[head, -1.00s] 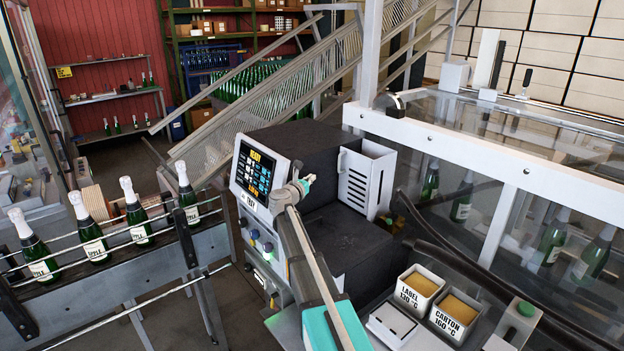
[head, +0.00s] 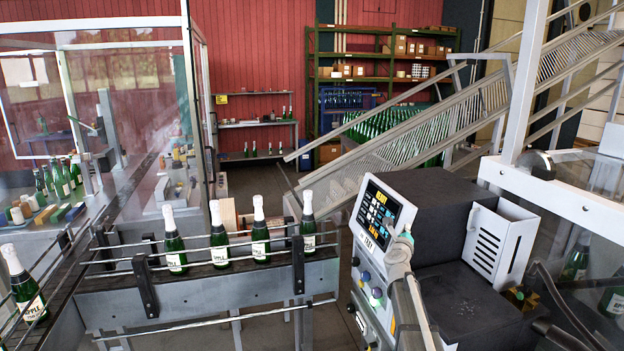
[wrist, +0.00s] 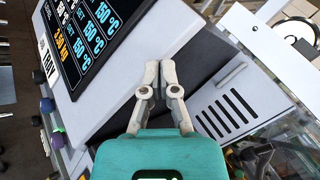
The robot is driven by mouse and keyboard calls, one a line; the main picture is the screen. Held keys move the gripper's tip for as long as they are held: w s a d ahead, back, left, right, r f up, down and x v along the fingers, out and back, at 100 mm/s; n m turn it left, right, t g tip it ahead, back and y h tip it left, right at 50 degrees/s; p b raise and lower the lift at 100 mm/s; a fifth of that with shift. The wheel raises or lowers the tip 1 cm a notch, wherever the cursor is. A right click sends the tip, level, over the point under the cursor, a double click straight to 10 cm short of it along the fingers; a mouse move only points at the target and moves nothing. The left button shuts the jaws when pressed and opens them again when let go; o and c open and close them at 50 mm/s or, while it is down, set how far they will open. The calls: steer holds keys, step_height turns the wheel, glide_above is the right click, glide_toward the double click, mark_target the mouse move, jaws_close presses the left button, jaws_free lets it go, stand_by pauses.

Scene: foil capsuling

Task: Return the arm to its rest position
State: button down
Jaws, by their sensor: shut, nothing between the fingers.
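My gripper (wrist: 160,66) shows in the wrist view with its two grey fingers together and nothing between them. In the head view my gripper (head: 406,240) is small and partly hidden by my own arm, at the lower right edge of the machine's screen (head: 382,213). In the wrist view the fingers point over the machine's dark top, between the screen (wrist: 92,45) and a white slotted holder (wrist: 232,105). I cannot tell how far they are above it.
A conveyor (head: 215,283) with several foil-topped bottles stands left of the machine. A slotted white holder (head: 503,240) is on the machine's right side. A sloped metal rack (head: 440,125) rises behind it. A glass enclosure (head: 150,130) stands at the left.

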steer(key=s+a+f+n+g+y+b, duration=0.25)
steer(key=s+a+f+n+y, duration=0.45)
steer(key=n, duration=0.4)
steer(key=s+a+f+n+g+y+b, duration=0.1)
steer(key=s+a+f+n+g+y, duration=0.45)
steer(key=a+n, duration=0.5)
steer(key=s+d+f+n+g+h, duration=0.1)
steer(key=s+f+n+g, duration=0.2)
steer(key=s, duration=0.5)
steer(key=s+d+f+n+g+h+b, duration=0.1)
steer(key=s+f+n+g+h, duration=0.1)
steer(key=s+f, duration=0.4)
steer(key=s+d+f+n+g+h+b, duration=0.1)
steer(key=s+f+n+g, duration=0.3)
steer(key=s, duration=0.7)
steer(key=d+n+h, duration=0.1)
steer(key=n, duration=0.1)
steer(key=shift+s+f+n+g, duration=0.2)
steer(key=shift+f+n+g, duration=0.1)
steer(key=shift+f+n, duration=0.1)
